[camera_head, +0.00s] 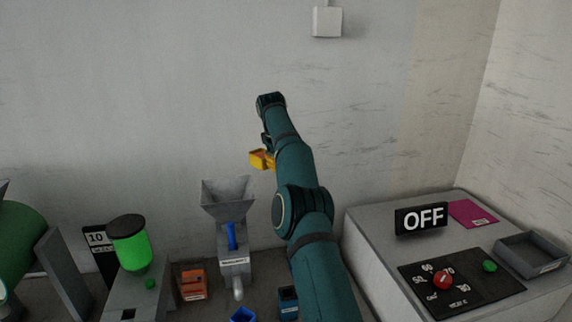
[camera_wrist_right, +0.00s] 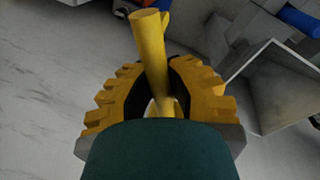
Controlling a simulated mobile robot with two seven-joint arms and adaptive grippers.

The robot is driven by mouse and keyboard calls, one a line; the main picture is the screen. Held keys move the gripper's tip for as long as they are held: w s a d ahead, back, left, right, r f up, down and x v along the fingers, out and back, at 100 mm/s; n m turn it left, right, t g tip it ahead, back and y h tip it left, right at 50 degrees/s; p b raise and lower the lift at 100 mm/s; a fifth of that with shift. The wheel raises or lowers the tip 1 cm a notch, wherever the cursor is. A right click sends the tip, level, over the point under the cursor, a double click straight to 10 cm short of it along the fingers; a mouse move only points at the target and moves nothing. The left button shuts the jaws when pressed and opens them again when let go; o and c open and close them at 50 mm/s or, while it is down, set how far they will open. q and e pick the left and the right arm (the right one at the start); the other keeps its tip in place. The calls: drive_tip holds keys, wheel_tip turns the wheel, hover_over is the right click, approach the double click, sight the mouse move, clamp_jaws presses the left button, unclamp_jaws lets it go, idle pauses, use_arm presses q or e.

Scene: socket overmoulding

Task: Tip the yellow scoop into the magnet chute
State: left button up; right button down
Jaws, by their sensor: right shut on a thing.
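The yellow scoop (camera_head: 260,159) is up in the air in the head view, a little above and right of the magnet chute's grey funnel (camera_head: 227,198). Its inside looks orange, but I cannot tell what is in it. In the right wrist view my right gripper (camera_wrist_right: 156,72) is shut around the yellow scoop handle (camera_wrist_right: 150,40). The funnel's open mouth (camera_wrist_right: 275,85) shows at the right of that view, apart from the scoop. A blue bar (camera_head: 231,236) sits on the chute's front below the funnel. My left gripper is not in view.
A green-jarred machine (camera_head: 130,245) and an orange bin (camera_head: 192,283) stand left of the chute. Blue bins (camera_head: 243,315) lie in front. At right is a grey cabinet with an OFF sign (camera_head: 421,219), a red knob (camera_head: 443,280) and a grey tray (camera_head: 533,252).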

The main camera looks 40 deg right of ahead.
drive_tip(key=shift+a+r+h, duration=0.1)
drive_tip(key=shift+a+h, duration=0.15)
drive_tip(key=shift+h, duration=0.05)
drive_tip(key=shift+a, duration=0.1)
drive_tip(key=a+h+b, duration=0.3)
drive_tip(key=h, duration=0.3)
drive_tip(key=a+h+b, duration=0.3)
drive_tip(key=a+h, duration=0.1)
drive_tip(key=h, duration=0.2)
drive_tip(key=a+h+b, duration=0.3)
drive_tip(key=h, duration=0.2)
drive_tip(key=shift+w+a+f+h, duration=0.15)
drive_tip(key=shift+f+h, duration=0.2)
drive_tip(key=shift+h, duration=0.05)
drive_tip(key=shift+a+h+b, duration=0.15)
drive_tip(key=shift+h+b, duration=0.55)
drive_tip(key=shift+b, duration=0.4)
drive_tip(key=shift+a+r+h+b, duration=0.15)
drive_tip(key=shift+r+h+b, duration=0.05)
drive_tip(key=shift+h+b, duration=0.35)
idle(3.9)
